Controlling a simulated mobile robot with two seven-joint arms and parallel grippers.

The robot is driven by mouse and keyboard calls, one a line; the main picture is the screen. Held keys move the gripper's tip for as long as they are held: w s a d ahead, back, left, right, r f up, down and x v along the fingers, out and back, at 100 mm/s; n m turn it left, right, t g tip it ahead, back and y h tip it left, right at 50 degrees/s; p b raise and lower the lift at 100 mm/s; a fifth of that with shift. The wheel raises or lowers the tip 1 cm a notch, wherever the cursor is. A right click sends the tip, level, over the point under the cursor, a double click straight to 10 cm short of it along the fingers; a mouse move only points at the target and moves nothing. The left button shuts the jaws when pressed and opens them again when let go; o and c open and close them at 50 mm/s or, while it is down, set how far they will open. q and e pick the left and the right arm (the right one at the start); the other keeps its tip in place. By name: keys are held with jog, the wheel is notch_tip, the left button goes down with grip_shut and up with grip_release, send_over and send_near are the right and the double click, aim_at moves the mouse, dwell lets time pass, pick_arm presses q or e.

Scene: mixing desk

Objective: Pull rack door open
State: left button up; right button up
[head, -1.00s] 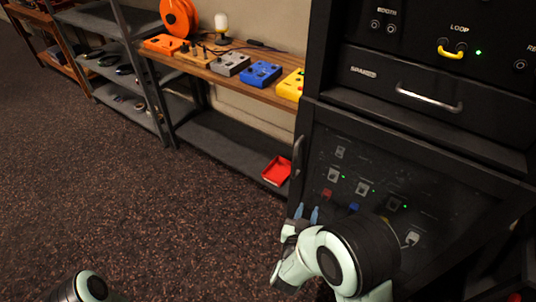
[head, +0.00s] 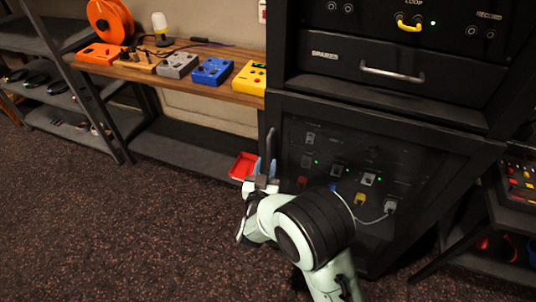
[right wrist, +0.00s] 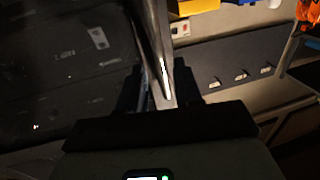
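The rack door (head: 335,217) is a dark see-through panel low on the black rack, and it looks closed. Its upright handle (head: 270,142) is at the door's left edge and shows as a grey bar in the right wrist view (right wrist: 157,45). My right gripper (head: 265,170) is at the lower part of the handle, with blue-tipped fingers. In the right wrist view its dark fingers stand on either side of the bar and look open; contact is hard to see. My left gripper is not in view.
A wooden shelf (head: 190,83) with coloured pedal boxes and an orange reel (head: 110,20) stands left of the rack. A red tray (head: 244,166) lies on the lower shelf. Another shelf stands at right. The carpet (head: 120,225) in front is clear.

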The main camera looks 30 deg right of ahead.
aim_at(268, 156)
jog(key=x, duration=0.5)
grip_shut()
jog(key=shift+a, duration=0.1)
